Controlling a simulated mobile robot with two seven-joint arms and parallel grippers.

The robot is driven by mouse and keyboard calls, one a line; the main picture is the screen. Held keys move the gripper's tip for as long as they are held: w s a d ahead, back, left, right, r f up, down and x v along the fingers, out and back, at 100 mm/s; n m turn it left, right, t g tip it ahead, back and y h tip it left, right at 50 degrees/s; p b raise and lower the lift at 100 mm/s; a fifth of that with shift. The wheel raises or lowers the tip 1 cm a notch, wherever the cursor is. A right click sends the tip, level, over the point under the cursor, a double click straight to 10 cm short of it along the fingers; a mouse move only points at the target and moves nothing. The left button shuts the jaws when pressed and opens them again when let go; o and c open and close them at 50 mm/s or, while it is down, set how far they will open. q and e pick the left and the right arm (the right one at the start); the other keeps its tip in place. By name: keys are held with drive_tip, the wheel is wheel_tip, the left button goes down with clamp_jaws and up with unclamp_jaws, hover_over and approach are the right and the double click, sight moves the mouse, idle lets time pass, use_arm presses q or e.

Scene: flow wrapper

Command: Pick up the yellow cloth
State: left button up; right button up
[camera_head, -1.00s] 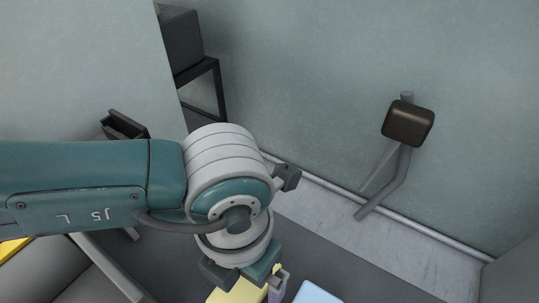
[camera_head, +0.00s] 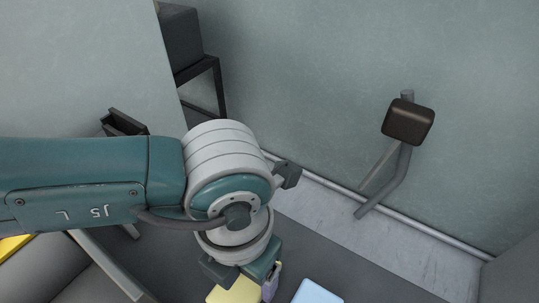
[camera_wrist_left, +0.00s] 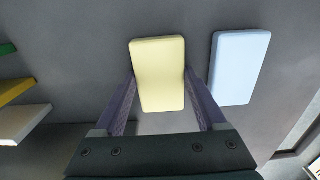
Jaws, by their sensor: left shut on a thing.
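The yellow cloth (camera_wrist_left: 159,72) is a pale yellow, rounded rectangular pad. In the left wrist view it lies between the two fingers of my left gripper (camera_wrist_left: 160,88), which is shut on it from both sides. In the head view the cloth (camera_head: 233,291) shows at the bottom edge, partly hidden by my left gripper (camera_head: 262,285). How far the cloth is from the surface beneath cannot be told. My right gripper is not in view.
A light blue pad (camera_wrist_left: 238,67) lies just right of the yellow cloth, apart from it. Green, yellow and white slabs (camera_wrist_left: 20,90) show at the left of the wrist view. A dark box on a bent grey post (camera_head: 408,122) stands by the wall.

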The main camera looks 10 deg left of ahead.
use_arm(q)
wheel_tip(320, 180, up, 21)
drive_tip(key=p, duration=0.4)
drive_tip(key=w+a+r+m+p, duration=0.3)
drive_tip(key=a+r+m+p, duration=0.15)
drive_tip(key=r+m, duration=0.9)
drive_tip(key=w+a+r+m+p, duration=0.25)
drive_tip(key=a+r+m, duration=0.45)
drive_tip(key=m, duration=1.1)
drive_tip(key=s+d+r+p, duration=0.1)
drive_tip(key=s+r+p, duration=0.2)
drive_tip(key=r+p, duration=1.6)
drive_tip(key=s+d+r+p, duration=0.1)
drive_tip(key=s+r+p, duration=0.2)
drive_tip(key=r+p, duration=1.6)
drive_tip(key=shift+s, duration=0.2)
drive_tip(key=shift+m, duration=0.25)
